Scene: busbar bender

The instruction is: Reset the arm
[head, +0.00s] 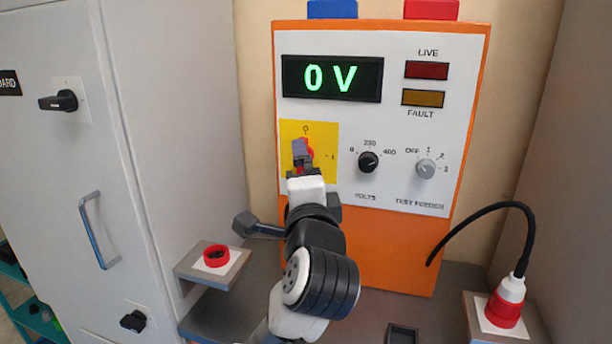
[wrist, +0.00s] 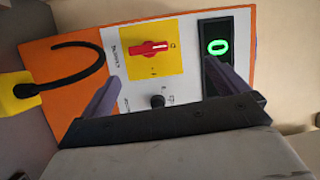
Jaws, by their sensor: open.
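My gripper (head: 301,158) is in front of the yellow switch plate (head: 323,176) on the orange test panel. In the wrist view its two fingers (wrist: 163,72) are spread apart with nothing between them. The red switch handle (wrist: 148,49) sits beyond the fingertips, in line with the 0 mark, and appears apart from them. In the head view the fingers partly hide the handle. The green display (head: 332,79) reads 0 V. My arm comes up from the bottom of the head view to the panel.
The panel carries a black volts knob (head: 368,162) and a grey test feeder knob (head: 425,168). A red socket (head: 216,255) on a block stands at left. A red-white plug (head: 506,302) with black cable is at right. A grey cabinet (head: 170,130) fills the left.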

